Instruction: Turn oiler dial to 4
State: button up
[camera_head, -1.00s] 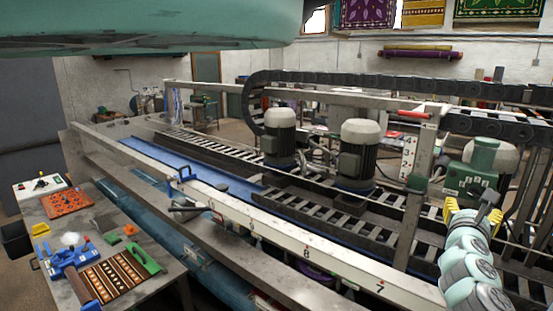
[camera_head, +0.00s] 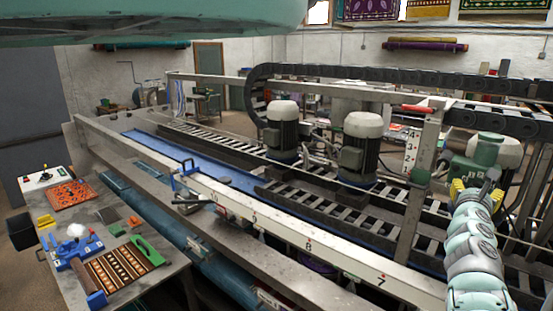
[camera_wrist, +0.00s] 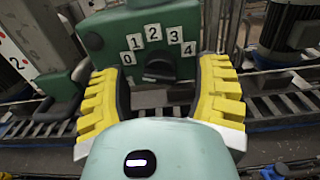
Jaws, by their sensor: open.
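The oiler is a green box (camera_wrist: 125,27) with number cards 0 to 4 in an arc on its front. Below the arc sits the dark dial (camera_wrist: 160,69); I cannot tell which number it points to. In the head view the oiler (camera_head: 490,149) stands at the right, its front partly hidden by my gripper. My gripper (camera_wrist: 160,90) is open, with its yellow-padded fingers on either side of the dial in the wrist view and nothing between them. The fingers look apart from the dial. In the head view my gripper (camera_head: 474,190) is in front of the oiler.
A grey post (camera_head: 425,160) and a red-handled bar (camera_head: 417,110) stand left of the oiler. A black cable chain (camera_head: 490,122) runs above. Motors (camera_head: 361,150) and a slatted conveyor lie to the left. A worktable with rugs (camera_head: 125,264) is at far left.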

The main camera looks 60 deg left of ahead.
jog(key=shift+w+a+f, duration=0.1)
jog(key=shift+w, duration=0.3)
jog(key=shift+o, duration=0.3)
grip_shut()
